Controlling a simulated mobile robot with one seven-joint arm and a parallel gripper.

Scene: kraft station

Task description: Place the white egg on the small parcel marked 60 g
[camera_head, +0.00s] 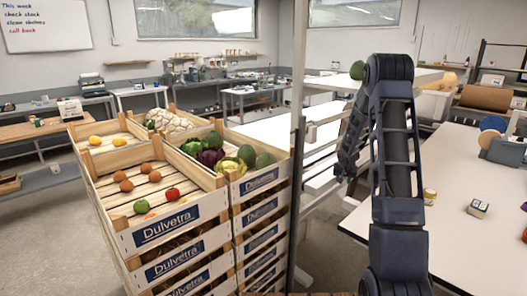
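I cannot make out a white egg in this view. Several brown eggs (126,186) lie in the front left crate. A small box (478,208) with a pale top and dark sides stands on the white table at the right; its marking is too small to read, so I cannot tell whether it is the 60 g parcel. My arm rises at the right of the picture and folds down to the left. My gripper (345,180) is at its far end, beside the dark post, small and partly hidden. I cannot see whether its fingers are apart or hold anything.
Stacked wooden crates (165,232) of produce fill the centre left. A dark upright post (298,150) stands between them and my arm. The white table (450,235) has clear room around the small box; a small yellow jar (430,196) stands near my arm.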

